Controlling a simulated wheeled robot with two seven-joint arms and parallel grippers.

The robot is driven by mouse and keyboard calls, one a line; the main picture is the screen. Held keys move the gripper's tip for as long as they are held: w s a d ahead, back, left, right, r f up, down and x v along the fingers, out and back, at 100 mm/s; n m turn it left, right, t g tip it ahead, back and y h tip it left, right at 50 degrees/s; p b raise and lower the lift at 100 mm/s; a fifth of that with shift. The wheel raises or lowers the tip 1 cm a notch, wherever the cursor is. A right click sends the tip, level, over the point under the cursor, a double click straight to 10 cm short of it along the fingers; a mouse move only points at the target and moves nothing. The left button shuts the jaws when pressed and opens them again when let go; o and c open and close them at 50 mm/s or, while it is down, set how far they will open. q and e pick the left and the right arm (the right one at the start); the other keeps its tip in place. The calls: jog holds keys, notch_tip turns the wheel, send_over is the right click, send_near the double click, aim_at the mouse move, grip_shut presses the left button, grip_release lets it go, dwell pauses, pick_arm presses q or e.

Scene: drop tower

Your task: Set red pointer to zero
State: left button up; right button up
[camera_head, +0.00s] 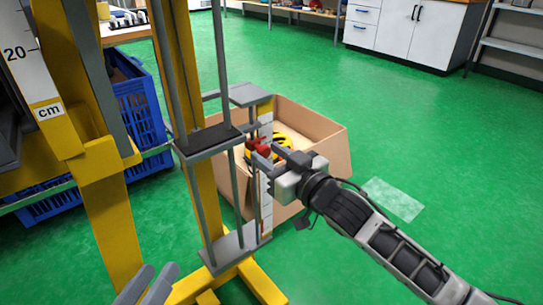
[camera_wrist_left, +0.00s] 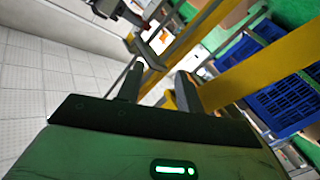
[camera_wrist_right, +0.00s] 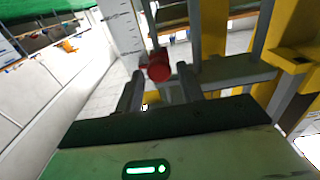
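The red pointer (camera_head: 262,146) sits on a narrow white scale strip (camera_head: 267,185) on the drop tower's post; its marks are too small to read. My right gripper (camera_head: 268,156) is at the pointer, its arm coming in from the right. In the right wrist view the red knob of the pointer (camera_wrist_right: 158,68) lies between the lines of the two parted fingers (camera_wrist_right: 160,75), near their tips, with gaps showing at both sides. I cannot tell any contact. My left gripper (camera_head: 147,285) is low at the left. In the left wrist view its fingers (camera_wrist_left: 159,82) are apart and empty.
The tower has grey rods, a dark-topped plate (camera_head: 208,139) and yellow posts (camera_head: 182,75). A cardboard box (camera_head: 325,158) with a yellow thing inside stands behind. A blue crate (camera_head: 135,100) is at left, beside a larger cm scale (camera_head: 28,65).

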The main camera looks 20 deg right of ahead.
grip_shut()
jog(key=shift+r, duration=0.1)
pick_arm(q)
jog(key=shift+a+f+m+g+y+p, duration=0.35)
jog(key=shift+f+y+p, duration=0.1)
jog(key=shift+p, duration=0.6)
jog(key=shift+a+f+m+g+y+p, duration=0.25)
jog(key=shift+f+m+y+p, duration=0.15)
jog(key=shift+p, duration=0.65)
pick_arm(e)
jog(key=shift+r, duration=1.55)
jog(key=shift+o, duration=1.6)
grip_release()
jog(key=shift+o, duration=0.2)
jog(key=shift+s+f, duration=0.1)
